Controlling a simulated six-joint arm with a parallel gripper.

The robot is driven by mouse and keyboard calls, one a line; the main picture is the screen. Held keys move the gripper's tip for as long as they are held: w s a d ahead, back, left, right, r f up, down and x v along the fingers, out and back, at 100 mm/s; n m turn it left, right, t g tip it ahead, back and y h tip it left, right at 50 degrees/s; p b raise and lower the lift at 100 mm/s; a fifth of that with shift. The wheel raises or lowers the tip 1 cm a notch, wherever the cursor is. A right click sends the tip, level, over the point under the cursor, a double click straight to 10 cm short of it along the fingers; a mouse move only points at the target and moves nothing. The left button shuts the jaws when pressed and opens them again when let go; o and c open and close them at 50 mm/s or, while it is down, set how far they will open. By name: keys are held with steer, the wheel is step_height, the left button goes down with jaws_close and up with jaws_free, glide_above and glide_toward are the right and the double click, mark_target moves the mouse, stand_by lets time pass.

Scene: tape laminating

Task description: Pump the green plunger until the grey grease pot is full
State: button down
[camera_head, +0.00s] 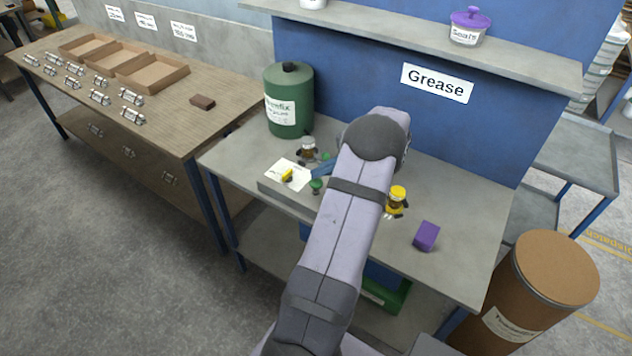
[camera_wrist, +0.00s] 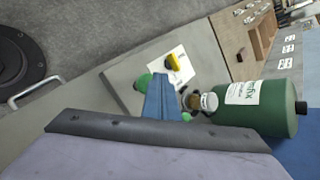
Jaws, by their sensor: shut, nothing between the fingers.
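A small pot with a grey top (camera_head: 308,146) stands on the grey bench near the large green drum; it also shows in the wrist view (camera_wrist: 208,101). A small green knob (camera_head: 316,185) sits at the front of a low grey block, and it shows in the wrist view (camera_wrist: 143,81). A second green piece (camera_head: 326,156) is beside the pot, partly hidden. I cannot tell which green piece is the plunger. My gripper (camera_head: 316,172) has blue fingers, shut and empty, between the two green pieces; in the wrist view (camera_wrist: 160,80) its tip overlaps the knob. Contact and the pot's fill are unclear.
A green drum (camera_head: 289,105) stands at the bench's back left. A white sheet with a yellow piece (camera_head: 287,176) lies left of my gripper. A yellow-topped pot (camera_head: 397,200) and a purple block (camera_head: 426,236) stand to the right. The bench's right end is clear.

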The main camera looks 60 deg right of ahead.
mark_target(316, 182)
steer(key=shift+f, duration=0.4)
steer(key=shift+f+b, duration=1.15)
steer(key=shift+f, duration=0.2)
stand_by(1.4)
steer(key=shift+r, duration=0.1)
steer(key=shift+r+p, duration=1.2)
steer(key=shift+r, duration=0.5)
steer(key=shift+r, duration=0.1)
steer(key=shift+r+p, duration=1.75)
steer(key=shift+r, duration=0.7)
